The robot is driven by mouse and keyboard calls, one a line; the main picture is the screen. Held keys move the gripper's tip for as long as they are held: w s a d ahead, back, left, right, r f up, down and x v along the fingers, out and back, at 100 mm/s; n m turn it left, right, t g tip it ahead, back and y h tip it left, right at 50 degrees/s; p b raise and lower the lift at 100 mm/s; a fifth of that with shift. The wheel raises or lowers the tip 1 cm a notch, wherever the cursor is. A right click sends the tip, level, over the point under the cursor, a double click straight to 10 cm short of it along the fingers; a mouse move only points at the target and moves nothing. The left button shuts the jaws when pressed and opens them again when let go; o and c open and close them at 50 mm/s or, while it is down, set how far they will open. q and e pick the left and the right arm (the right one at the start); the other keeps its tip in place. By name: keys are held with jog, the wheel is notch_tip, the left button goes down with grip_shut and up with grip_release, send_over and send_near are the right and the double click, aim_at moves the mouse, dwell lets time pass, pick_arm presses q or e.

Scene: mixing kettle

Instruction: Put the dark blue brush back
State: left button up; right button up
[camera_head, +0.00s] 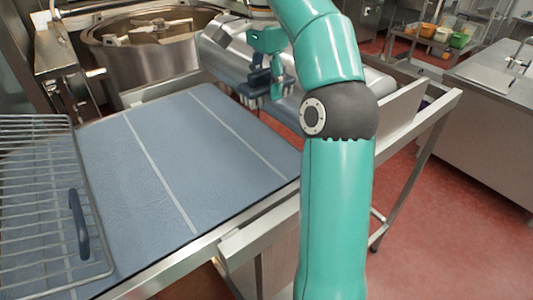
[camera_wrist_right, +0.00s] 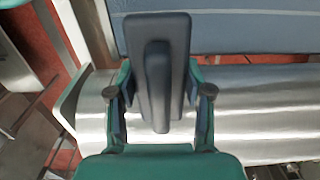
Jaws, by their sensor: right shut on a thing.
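The dark blue brush (camera_wrist_right: 157,40) is between the two fingers of my right gripper (camera_wrist_right: 158,92) in the right wrist view. My right gripper is shut on it, and its long raised middle part faces the camera. In the head view my right gripper (camera_head: 264,84) is over the silver cylinder, near the far right corner of the blue-grey surface, with dark brush parts (camera_head: 252,88) partly hidden by the fingers. I cannot tell whether the brush touches anything below. My left gripper is not in view.
The striped blue-grey surface (camera_head: 150,160) is mostly bare. A wire rack (camera_head: 35,200) with a dark blue handle-shaped piece (camera_head: 79,224) is at the left. The metal kettle (camera_head: 150,65) stands behind, and a large silver cylinder (camera_head: 222,58) lies to its right. Red floor (camera_head: 430,215) is open at the right.

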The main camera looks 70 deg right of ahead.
aim_at(266, 100)
notch_tip(266, 100, down, 12)
jog(key=b, duration=0.3)
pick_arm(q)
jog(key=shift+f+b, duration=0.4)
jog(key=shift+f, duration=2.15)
pick_arm(e)
jog(key=shift+f, duration=2.05)
jog(key=shift+f, duration=0.1)
jog(key=o, duration=1.1)
pick_arm(q)
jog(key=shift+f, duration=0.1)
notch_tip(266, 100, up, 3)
jog(key=p, duration=0.2)
jog(key=shift+p, duration=0.4)
pick_arm(e)
notch_tip(266, 100, up, 12)
jog(key=shift+r, duration=0.1)
